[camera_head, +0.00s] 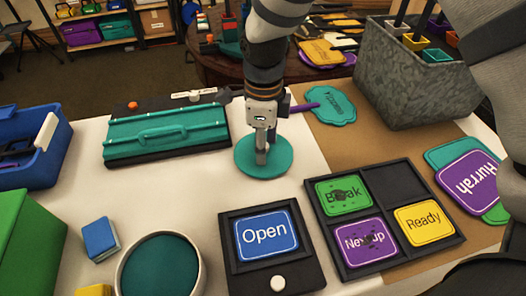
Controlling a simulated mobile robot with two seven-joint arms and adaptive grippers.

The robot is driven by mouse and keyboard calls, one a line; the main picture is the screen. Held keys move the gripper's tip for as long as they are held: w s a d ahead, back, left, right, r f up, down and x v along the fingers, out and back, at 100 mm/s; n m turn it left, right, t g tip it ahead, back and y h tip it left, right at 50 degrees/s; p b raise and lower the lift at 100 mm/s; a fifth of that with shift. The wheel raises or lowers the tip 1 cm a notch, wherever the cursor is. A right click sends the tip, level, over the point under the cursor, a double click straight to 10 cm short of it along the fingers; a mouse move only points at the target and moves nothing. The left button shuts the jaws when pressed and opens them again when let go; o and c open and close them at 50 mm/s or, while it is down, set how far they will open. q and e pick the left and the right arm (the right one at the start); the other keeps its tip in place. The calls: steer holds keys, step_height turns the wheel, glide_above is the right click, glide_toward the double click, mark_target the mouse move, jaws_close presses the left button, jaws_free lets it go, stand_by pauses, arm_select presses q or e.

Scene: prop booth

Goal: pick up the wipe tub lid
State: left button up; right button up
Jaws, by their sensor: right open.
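A flat round teal disc, which looks like the wipe tub lid (244,165), lies on the white table cover near the middle of the head view. A round white tub (124,277) with a teal inside stands at the lower left, apart from the disc. My right gripper (262,157) points straight down over the middle of the disc. It is open, seen nearly edge-on, and its fingertips hide part of the disc. I cannot tell whether they touch it. My left gripper is not in view.
A teal toolbox-like case (165,130) lies left of the disc. A black "Open" sign stand (231,268) and a black sign tray (400,183) are in front. A grey bin (400,85) stands at the back right. Clear white cover lies left of the disc.

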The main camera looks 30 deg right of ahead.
jaws_close()
